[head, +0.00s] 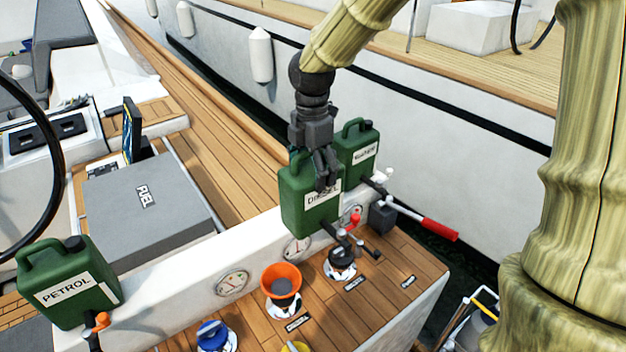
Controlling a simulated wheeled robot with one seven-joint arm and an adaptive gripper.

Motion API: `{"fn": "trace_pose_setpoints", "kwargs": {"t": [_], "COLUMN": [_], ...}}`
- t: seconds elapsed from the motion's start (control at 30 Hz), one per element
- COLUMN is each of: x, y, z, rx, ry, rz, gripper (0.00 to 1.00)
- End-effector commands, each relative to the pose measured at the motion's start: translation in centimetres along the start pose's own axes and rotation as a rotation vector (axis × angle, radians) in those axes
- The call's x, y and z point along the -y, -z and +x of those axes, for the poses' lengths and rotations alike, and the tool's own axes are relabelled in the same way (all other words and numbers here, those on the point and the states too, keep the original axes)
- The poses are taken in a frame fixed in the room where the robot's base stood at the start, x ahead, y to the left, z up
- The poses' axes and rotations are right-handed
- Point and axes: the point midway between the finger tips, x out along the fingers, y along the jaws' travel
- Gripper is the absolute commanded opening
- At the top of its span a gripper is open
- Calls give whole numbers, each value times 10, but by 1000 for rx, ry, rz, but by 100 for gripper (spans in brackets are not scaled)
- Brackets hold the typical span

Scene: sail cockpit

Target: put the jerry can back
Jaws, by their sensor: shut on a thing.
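A green jerry can labelled DIESEL (300,212) stands upright in the middle of the head view, over the white ledge beside the wooden deck. My gripper (326,182) reaches down from above and is shut on this can near its top front; the fingers cover part of its label and upper edge. I cannot tell whether the can's base touches anything. A second green can (358,154) with a less readable label is right behind it. A green can labelled PETROL (68,290) sits at the lower left. A grey box marked FUEL (148,199) lies to the left.
An orange funnel (281,281) stands in a deck fitting, near a black cap (341,258) and a blue cap (212,336). A red-handled lever (425,225) sticks out to the right. Gauges (233,284) line the white ledge. A steering wheel rim (55,190) is at far left.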

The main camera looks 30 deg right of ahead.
Motion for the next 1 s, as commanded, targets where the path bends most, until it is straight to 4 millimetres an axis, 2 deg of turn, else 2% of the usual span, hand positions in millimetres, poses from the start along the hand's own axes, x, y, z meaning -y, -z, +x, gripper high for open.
{"fn": "trace_pose_setpoints", "kwargs": {"t": [0.7, 1.0], "x": [-90, -105], "y": [-56, -65], "z": [8, 11], "rx": [1, 0], "ry": [0, 0], "rz": [1, 0], "gripper": [7, 7]}}
